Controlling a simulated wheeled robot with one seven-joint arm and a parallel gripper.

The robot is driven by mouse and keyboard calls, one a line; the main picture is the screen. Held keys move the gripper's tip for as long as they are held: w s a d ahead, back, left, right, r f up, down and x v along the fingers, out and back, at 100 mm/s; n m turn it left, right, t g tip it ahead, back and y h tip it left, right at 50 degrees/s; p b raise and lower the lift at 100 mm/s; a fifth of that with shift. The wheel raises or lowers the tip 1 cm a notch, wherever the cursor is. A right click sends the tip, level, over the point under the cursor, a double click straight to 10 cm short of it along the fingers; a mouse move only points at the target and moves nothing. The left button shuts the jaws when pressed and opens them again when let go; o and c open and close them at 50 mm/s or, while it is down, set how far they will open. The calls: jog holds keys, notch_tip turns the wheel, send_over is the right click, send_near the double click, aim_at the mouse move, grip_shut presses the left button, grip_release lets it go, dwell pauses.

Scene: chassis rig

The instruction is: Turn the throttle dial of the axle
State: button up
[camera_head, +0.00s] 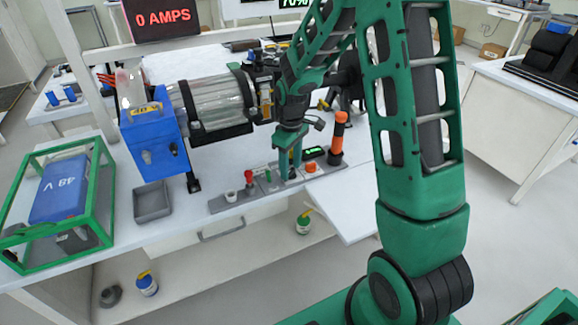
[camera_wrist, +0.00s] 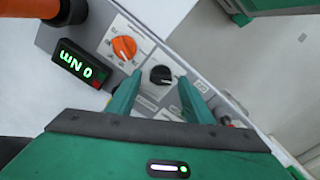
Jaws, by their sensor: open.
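A black dial (camera_wrist: 160,75) with a white pointer mark sits on the grey control panel (camera_head: 228,204), between my fingertips in the wrist view. An orange dial (camera_wrist: 123,48) with a scale around it is beside it; it also shows in the head view (camera_head: 311,168). The labels are too small to tell which is the throttle. My gripper (camera_wrist: 159,78) is open, its green fingers on either side of the black dial; I cannot tell whether they touch it. In the head view my gripper (camera_head: 290,166) is low over the panel and hides the black dial.
A small display (camera_wrist: 78,65) reads 0 Nm beside the dials. An orange and black upright tool (camera_head: 338,138) stands right of the panel. A red knob (camera_head: 249,178) is to the left. The axle assembly (camera_head: 212,102) lies behind. A sign (camera_head: 162,17) reads 0 AMPS.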

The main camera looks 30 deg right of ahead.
notch_tip(320, 180, up, 11)
jog(key=shift+f, duration=0.2)
dwell(0.6)
jog(key=s+d+r+m, duration=0.2)
jog(key=s+d+m, duration=0.1)
jog(key=s, duration=0.8)
jog(key=s+d+r+m, duration=0.2)
jog(key=s+m, duration=0.3)
jog(key=s, duration=0.5)
jog(key=s+d+r+m, duration=0.2)
jog(key=s+d+m, duration=0.2)
jog(key=s, duration=0.7)
jog(key=shift+s+m, duration=0.3)
jog(key=shift+s, duration=0.05)
jog(key=shift+w+f, duration=0.25)
jog(key=shift+w, duration=0.4)
